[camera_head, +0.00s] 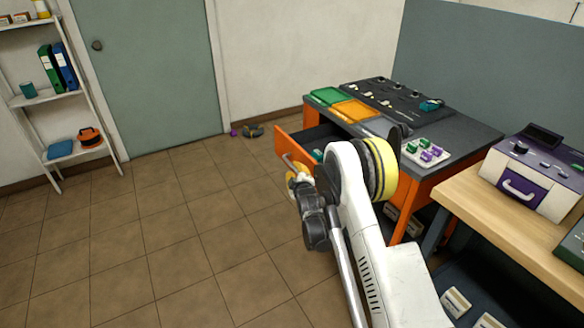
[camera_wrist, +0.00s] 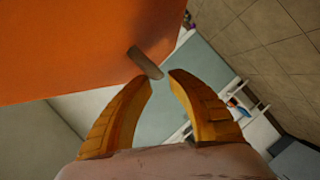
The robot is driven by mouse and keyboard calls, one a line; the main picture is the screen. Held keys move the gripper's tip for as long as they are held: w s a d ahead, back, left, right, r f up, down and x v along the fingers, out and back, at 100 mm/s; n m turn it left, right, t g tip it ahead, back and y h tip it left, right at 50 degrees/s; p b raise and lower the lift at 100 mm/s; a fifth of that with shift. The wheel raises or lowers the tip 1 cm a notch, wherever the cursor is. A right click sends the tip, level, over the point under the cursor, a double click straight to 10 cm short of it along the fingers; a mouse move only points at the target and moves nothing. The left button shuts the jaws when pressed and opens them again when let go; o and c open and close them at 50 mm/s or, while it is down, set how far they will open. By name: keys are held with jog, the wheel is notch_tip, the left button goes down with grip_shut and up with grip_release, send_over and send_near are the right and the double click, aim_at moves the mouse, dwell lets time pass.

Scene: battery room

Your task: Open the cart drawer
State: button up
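The cart (camera_head: 450,142) is orange with a dark grey top. Its drawer (camera_head: 294,147) stands pulled out on the left side, with part of its dark inside showing. The drawer's grey bar handle (camera_wrist: 147,63) sits on the orange front, which fills the upper left of the wrist view. My gripper (camera_head: 298,180) is at the drawer front in the head view, partly hidden by my arm.
On the cart lie green (camera_head: 328,96) and orange (camera_head: 356,111) trays and a white tray (camera_head: 427,152) with small parts. A wooden bench (camera_head: 500,215) with a purple-and-white device (camera_head: 533,175) stands at right. A shelf (camera_head: 75,100) stands left.

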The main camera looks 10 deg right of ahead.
jog(key=v, duration=0.7)
jog(key=shift+s+r, duration=0.15)
jog(key=shift+s, duration=0.25)
jog(key=s+r+m+g, duration=0.2)
jog(key=s+r+m, duration=0.1)
jog(key=s+r, duration=0.6)
jog(key=s+r+m+g, duration=0.25)
jog(key=s+r, duration=0.35)
jog(key=r, duration=0.5)
jog(key=s+m+g, duration=0.4)
jog(key=s+m, duration=0.2)
jog(key=s, duration=2.1)
jog(key=shift+f, duration=0.3)
